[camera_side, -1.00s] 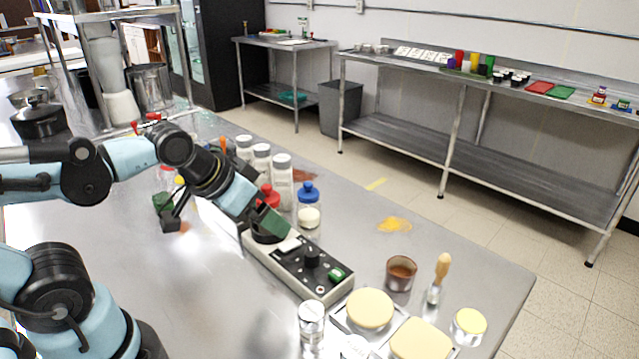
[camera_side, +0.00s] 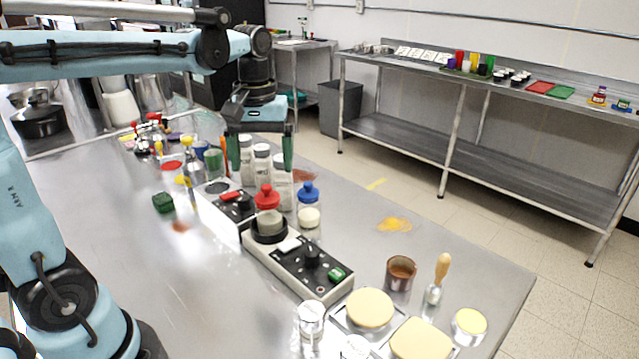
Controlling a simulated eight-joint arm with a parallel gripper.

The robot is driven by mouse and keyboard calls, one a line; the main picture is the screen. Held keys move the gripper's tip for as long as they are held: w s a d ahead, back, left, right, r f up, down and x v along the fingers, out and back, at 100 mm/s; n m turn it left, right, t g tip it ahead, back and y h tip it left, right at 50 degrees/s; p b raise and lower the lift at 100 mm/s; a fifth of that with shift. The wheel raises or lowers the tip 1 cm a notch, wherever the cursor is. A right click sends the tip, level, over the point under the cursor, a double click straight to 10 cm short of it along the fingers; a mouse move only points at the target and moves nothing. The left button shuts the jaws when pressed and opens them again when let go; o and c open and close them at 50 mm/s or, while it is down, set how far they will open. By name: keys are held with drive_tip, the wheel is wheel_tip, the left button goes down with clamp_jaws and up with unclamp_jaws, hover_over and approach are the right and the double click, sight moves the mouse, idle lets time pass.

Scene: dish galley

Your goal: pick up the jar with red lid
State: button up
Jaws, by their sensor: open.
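The jar with the red lid (camera_side: 268,212) stands upright in the dark round holder at the far end of a grey control box (camera_side: 300,268). A similar jar with a blue lid (camera_side: 308,208) stands just to its right. My gripper (camera_side: 260,168) points down with its green-padded fingers spread wide. It is open and empty, above and slightly behind or over the red-lidded jar in the picture. The fingers do not appear to touch the jar; the exact depth between them is hard to tell.
White shaker bottles (camera_side: 262,162) stand close behind the jar, partly between the fingers in the picture. A small box with a red switch (camera_side: 236,205) is at its left. A green block (camera_side: 163,202) lies farther left. A brown cup (camera_side: 400,272) stands at the right. The left table front is clear.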

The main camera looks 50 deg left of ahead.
sight(265, 188)
wheel_tip(265, 188, down, 7)
drive_tip(key=shift+a+r, duration=0.1)
drive_tip(key=shift+w+a+f, duration=0.1)
drive_tip(key=shift+w+f, duration=0.05)
drive_tip(key=shift+f, duration=1.2)
drive_tip(key=shift+w+f, duration=0.1)
drive_tip(key=shift+f, duration=1.2)
drive_tip(key=c, duration=1.5)
drive_tip(key=shift+o, duration=0.2)
drive_tip(key=shift+r, duration=0.1)
